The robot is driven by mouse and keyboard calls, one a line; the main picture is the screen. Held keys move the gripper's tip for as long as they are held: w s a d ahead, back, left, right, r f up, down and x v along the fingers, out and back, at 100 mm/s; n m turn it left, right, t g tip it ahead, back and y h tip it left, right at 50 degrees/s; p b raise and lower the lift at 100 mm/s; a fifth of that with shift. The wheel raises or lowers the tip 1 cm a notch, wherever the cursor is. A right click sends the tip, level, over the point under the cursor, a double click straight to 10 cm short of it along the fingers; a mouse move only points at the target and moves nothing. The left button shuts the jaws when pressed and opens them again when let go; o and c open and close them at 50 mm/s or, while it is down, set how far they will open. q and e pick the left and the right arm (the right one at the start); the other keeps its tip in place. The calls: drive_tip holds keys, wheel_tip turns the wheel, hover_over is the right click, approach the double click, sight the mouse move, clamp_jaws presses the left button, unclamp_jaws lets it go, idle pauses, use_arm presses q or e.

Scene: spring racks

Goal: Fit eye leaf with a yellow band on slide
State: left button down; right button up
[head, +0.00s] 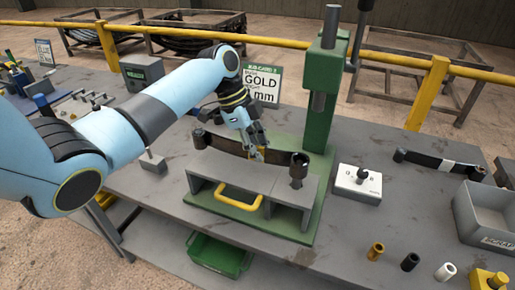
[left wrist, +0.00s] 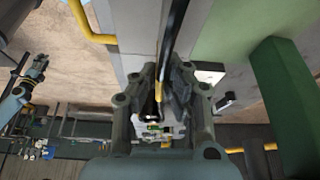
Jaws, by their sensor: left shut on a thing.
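My left gripper (head: 257,153) is shut on a dark eye leaf (head: 222,144) near its yellow band, over the back of the grey slide (head: 212,165). The leaf runs left to right, with a rolled eye at its left end. Its right end is close to a dark upright cylinder (head: 298,168) on the slide; I cannot tell whether they touch. The slide has a yellow handle (head: 240,197) and sits on a green press base. In the left wrist view the leaf (left wrist: 173,30) extends from between the fingers (left wrist: 162,95). My right gripper is not in view.
The green press column (head: 318,100) stands behind the slide's right end. A leaf with a white band (head: 447,166) lies at right beside a grey bin (head: 485,222). Gold (head: 376,251), black (head: 410,262) and white (head: 445,271) bushings stand in front. A sign (head: 262,85) reads GOLD.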

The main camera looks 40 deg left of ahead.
use_arm(q)
drive_tip(key=shift+f+b, duration=1)
drive_tip(key=shift+f, duration=0.6)
idle(0.4)
drive_tip(key=c, duration=0.9)
unclamp_jaws()
drive_tip(key=shift+s+f, duration=0.1)
wheel_tip(320, 180, up, 3)
drive_tip(key=p, duration=0.2)
drive_tip(key=shift+p, duration=0.4)
drive_tip(key=shift+r+p, duration=0.55)
drive_tip(key=shift+r, duration=1.5)
